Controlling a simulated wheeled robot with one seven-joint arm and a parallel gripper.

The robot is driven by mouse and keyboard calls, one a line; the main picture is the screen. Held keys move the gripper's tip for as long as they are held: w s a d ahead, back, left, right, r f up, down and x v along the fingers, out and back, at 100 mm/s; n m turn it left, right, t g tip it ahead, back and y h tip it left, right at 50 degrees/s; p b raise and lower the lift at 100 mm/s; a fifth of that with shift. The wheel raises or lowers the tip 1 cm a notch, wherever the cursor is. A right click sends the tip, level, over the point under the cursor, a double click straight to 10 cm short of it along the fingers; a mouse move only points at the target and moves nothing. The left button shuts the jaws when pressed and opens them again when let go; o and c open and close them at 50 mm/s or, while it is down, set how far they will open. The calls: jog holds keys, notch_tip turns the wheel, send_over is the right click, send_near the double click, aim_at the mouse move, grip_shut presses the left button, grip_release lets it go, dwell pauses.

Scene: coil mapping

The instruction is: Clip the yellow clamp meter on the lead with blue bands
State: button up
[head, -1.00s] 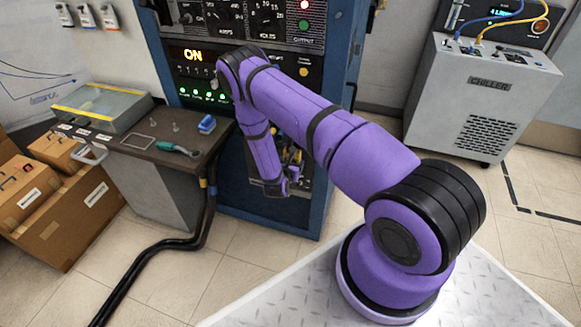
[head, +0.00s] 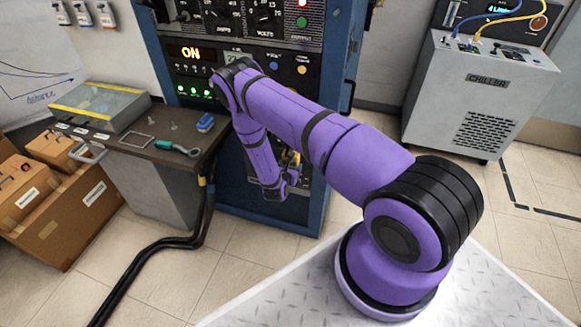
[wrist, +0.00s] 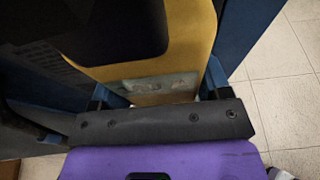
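The yellow clamp meter (wrist: 205,30) fills the upper middle of the wrist view, with a black area and a pale label on it. My gripper (wrist: 160,85) has one blue finger on each side of the meter, and both appear to touch its edges. In the head view, my gripper (head: 288,178) is low at the front of the blue cabinet, partly hidden by my arm. The meter's jaw cannot be made out. Two black leads run beside the cabinet, one with yellow bands (head: 202,181) and one with blue bands (head: 211,189).
The blue cabinet (head: 235,212) stands close behind my gripper. A side bench (head: 165,148) holds a green-handled tool (head: 172,147) and a blue block (head: 205,123). Cardboard boxes (head: 65,220) stand at left and a chiller (head: 475,95) at right.

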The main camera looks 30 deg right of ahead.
jog(key=o, duration=0.5)
jog(key=shift+v, duration=5.4)
jog(key=s+d+r+m+g+h, duration=0.15)
jog(key=r+m+g, duration=0.45)
jog(key=r, duration=1.2)
jog(key=d+r+m+g, duration=0.25)
jog(key=r+m, duration=0.55)
jog(key=r, duration=1)
jog(key=shift+s+a+r+m+t+y, duration=0.8)
jog(key=shift+s+a+r+m+y, duration=1.25)
jog(key=shift+s+r, duration=2.3)
jog(key=shift+s+a+r+m+t+y, duration=0.85)
jog(key=shift+s+a+r+m+y, duration=1.2)
jog(key=shift+s+r, duration=2.25)
jog(key=shift+s+a+r+m+t+y, duration=0.8)
jog(key=shift+s+a+r+m+y, duration=1.25)
jog(key=shift+s+r, duration=2.3)
jog(key=shift+s+d+f+n+y, duration=0.3)
jog(key=shift+d+f+n+y, duration=0.1)
jog(key=shift+d, duration=0.2)
